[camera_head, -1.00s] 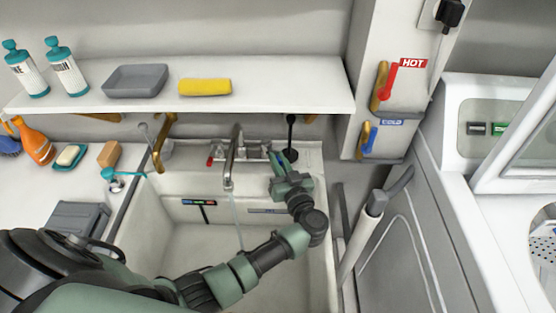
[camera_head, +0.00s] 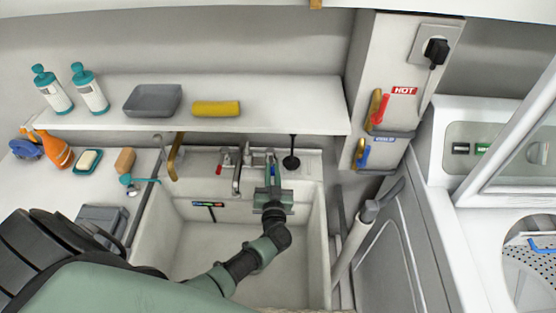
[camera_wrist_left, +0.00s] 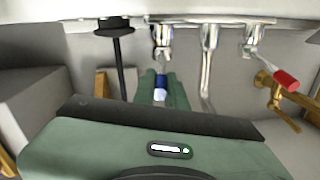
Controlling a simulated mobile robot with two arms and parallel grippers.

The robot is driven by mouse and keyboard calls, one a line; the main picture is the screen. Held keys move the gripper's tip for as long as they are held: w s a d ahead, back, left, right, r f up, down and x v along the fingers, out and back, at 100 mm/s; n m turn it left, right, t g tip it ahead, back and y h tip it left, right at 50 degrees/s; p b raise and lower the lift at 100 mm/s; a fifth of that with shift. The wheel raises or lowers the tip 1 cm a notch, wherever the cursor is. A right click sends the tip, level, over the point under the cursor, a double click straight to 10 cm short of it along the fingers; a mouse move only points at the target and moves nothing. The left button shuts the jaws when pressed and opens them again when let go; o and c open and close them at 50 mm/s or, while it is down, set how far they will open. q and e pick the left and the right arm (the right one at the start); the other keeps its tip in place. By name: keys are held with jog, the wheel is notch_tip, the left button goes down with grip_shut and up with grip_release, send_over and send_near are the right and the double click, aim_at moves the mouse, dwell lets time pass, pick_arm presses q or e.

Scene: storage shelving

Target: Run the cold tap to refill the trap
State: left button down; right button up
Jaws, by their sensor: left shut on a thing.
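The chrome sink tap (camera_head: 237,178) stands at the back of the white sink (camera_head: 200,235), its spout hanging over the basin. My left gripper (camera_head: 271,166) reaches over the basin and is shut on the cold tap's blue handle, right of the spout. In the left wrist view the blue handle (camera_wrist_left: 161,82) sits between the green fingers (camera_wrist_left: 161,92), under a chrome valve (camera_wrist_left: 162,40). The hot tap's red handle (camera_wrist_left: 286,80) is apart from the gripper; it also shows in the head view (camera_head: 219,169). I see no clear water stream now. My right gripper is out of view.
A black plunger-like item (camera_head: 291,157) stands close right of my left gripper. A shelf (camera_head: 200,119) with bottles, a grey tray (camera_head: 153,100) and a yellow sponge (camera_head: 216,108) runs above. A pillar with red and blue levers stands right.

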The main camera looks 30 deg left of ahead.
pick_arm(q)
jog(key=shift+s+a+r+m+t+h, duration=0.15)
jog(key=shift+a+m+t+h, duration=0.2)
jog(key=shift+h, duration=0.2)
jog(key=shift+s+a+f+m+t+h, duration=0.1)
jog(key=shift+a+m+t+h, duration=0.1)
jog(key=shift+m+h, duration=0.3)
jog(key=c, duration=1.5)
grip_release()
jog(key=shift+o, duration=0.2)
jog(key=shift+s, duration=0.1)
jog(key=v, duration=0.7)
jog(key=shift+s, duration=0.3)
jog(key=shift+d, duration=0.15)
